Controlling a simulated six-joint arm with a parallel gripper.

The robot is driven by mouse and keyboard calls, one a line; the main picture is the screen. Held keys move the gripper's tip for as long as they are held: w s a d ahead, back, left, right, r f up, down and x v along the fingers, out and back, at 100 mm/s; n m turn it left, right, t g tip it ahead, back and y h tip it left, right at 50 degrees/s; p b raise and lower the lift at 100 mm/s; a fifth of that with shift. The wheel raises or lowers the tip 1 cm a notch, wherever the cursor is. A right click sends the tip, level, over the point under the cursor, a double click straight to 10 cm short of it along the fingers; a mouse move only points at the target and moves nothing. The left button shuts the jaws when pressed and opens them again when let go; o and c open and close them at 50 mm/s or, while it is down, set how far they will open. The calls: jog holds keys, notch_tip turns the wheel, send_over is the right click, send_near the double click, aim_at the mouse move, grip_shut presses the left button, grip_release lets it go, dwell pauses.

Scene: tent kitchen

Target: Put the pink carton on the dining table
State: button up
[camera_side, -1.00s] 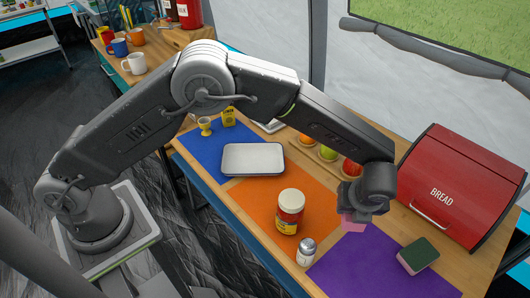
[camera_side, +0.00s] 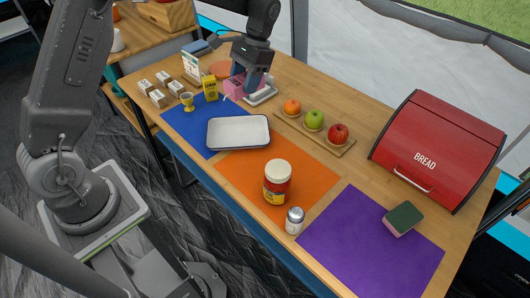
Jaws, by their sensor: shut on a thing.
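The pink carton (camera_side: 234,88) is at the far end of the long wooden table (camera_side: 345,165). My gripper (camera_side: 248,86) is shut on it from above. The carton is beside a small pale tray-like thing (camera_side: 264,95). The fingers partly hide the carton, and I cannot tell if it touches the table top. Which table is the dining table is not marked.
A yellow carton (camera_side: 210,88), egg cup (camera_side: 187,102) and several small white boxes (camera_side: 158,98) stand close by. A white tray (camera_side: 238,133), jar (camera_side: 277,183), fruit board (camera_side: 318,138) and red bread box (camera_side: 440,150) are nearer. The purple mat (camera_side: 360,245) is mostly clear.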

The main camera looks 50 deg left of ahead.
notch_tip(320, 180, down, 14)
jog(key=s+a+n+t+h, duration=0.3)
jog(key=n+t+h, duration=0.2)
jog(key=n, duration=1.4)
jog(key=w+d+f, duration=0.1)
jog(key=d+f, duration=0.1)
jog(key=d, duration=0.1)
jog(key=w+d+f, duration=0.1)
jog(key=d+f, duration=0.1)
jog(key=d, duration=0.2)
jog(key=w+d+f, duration=0.2)
jog(key=d, duration=0.1)
jog(key=shift+w+d+f, duration=0.1)
jog(key=shift+d+f, duration=0.25)
jog(key=shift+f, duration=0.05)
jog(key=shift+d+f, duration=0.1)
jog(key=shift+f, duration=1.95)
jog(key=shift+f, duration=0.15)
jog(key=o, duration=0.9)
jog(key=v, duration=1.2)
jog(key=shift+w+r, duration=0.2)
jog(key=shift+r, duration=0.1)
